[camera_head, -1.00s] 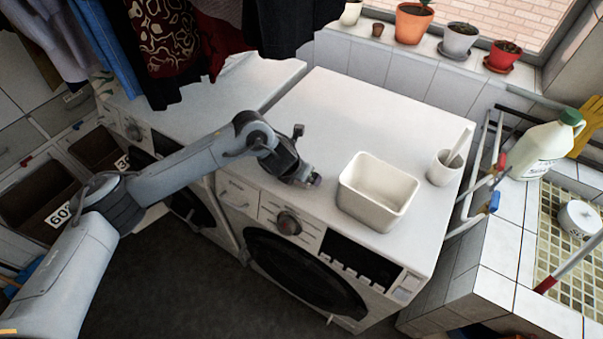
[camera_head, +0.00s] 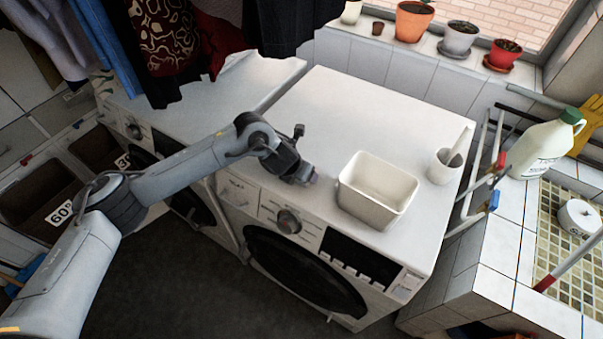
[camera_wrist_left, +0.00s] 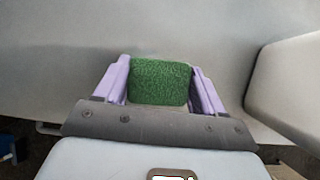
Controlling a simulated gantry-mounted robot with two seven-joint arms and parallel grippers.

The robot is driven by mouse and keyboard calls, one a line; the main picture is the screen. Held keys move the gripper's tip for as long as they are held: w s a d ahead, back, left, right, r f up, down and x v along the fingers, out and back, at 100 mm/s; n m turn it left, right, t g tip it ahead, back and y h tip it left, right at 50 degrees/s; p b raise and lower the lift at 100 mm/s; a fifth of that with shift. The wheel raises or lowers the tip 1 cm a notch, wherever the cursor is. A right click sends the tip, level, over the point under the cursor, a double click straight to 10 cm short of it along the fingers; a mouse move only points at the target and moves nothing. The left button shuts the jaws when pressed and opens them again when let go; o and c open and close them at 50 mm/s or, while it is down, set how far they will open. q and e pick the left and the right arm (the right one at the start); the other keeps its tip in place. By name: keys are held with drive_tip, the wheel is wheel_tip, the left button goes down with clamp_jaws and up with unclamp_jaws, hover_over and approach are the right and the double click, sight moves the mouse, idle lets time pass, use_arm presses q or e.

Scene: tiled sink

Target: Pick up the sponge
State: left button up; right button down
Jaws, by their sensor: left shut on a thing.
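The sponge (camera_wrist_left: 160,82) shows in the left wrist view as a green, rough-faced block. It sits between the two purple fingers of my left gripper (camera_wrist_left: 161,88), which are shut on it from both sides. In the head view my left gripper (camera_head: 304,176) is low over the front part of the white washing machine top, left of the white tub. The sponge cannot be made out in the head view. Whether it touches the machine top is not clear. My right gripper is not in view.
A white rectangular tub (camera_head: 377,190) stands right of my left gripper; its edge also shows in the left wrist view (camera_wrist_left: 285,85). A white cup (camera_head: 444,166) stands farther right. A bottle (camera_head: 546,146) is by the sink. The machine top behind the gripper is clear.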

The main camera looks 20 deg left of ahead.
use_arm(q)
drive_tip(key=shift+r, duration=0.15)
wheel_tip(320, 180, up, 8)
drive_tip(key=shift+r+b, duration=0.15)
drive_tip(key=shift+b, duration=1.05)
drive_tip(key=shift+r, duration=0.75)
drive_tip(key=o, duration=0.5)
drive_tip(key=shift+c, duration=0.2)
drive_tip(key=c, duration=0.4)
drive_tip(key=shift+s, duration=0.1)
